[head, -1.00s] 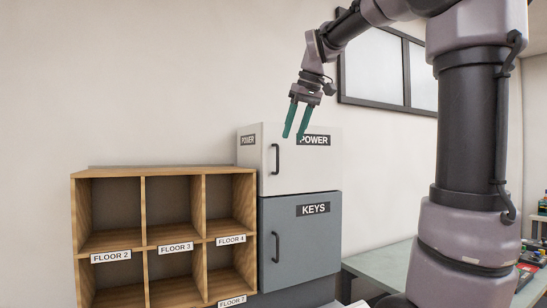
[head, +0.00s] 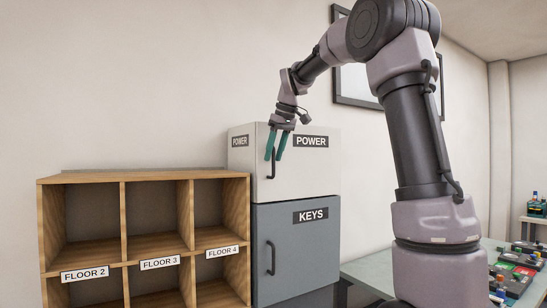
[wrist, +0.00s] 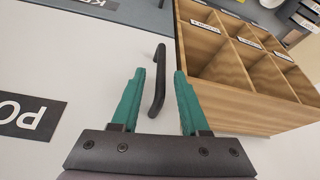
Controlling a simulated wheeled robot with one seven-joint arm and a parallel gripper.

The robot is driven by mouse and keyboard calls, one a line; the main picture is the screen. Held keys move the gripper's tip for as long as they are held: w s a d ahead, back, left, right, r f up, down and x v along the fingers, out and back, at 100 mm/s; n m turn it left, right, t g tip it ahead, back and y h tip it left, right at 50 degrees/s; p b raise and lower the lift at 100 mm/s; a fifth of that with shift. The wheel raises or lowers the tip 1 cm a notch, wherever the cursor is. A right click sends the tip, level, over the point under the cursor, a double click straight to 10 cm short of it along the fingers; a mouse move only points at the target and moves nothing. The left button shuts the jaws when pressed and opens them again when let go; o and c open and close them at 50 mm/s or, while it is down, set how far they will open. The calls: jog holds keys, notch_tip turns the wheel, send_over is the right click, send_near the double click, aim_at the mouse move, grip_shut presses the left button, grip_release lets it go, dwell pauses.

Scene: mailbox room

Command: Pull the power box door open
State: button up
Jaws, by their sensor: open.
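The power box (head: 310,170) is the white upper box labelled POWER, and its door looks shut. Its dark vertical handle (head: 272,164) is near the door's left edge and also shows in the wrist view (wrist: 158,82). My gripper (head: 275,158) has green fingers, is open, and is at the upper part of the handle. I cannot tell how far the fingertips are from the door.
The grey KEYS box (head: 300,250) with its own handle is directly below. A wooden pigeonhole shelf (head: 145,180) stands close on the left. A table (head: 370,270) with several items is at the right. A framed window is on the wall behind my arm.

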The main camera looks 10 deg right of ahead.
jog(key=shift+w+a+f, duration=0.1)
jog(key=shift+w+f, duration=0.05)
jog(key=shift+f, duration=0.4)
grip_shut()
dwell(1.1)
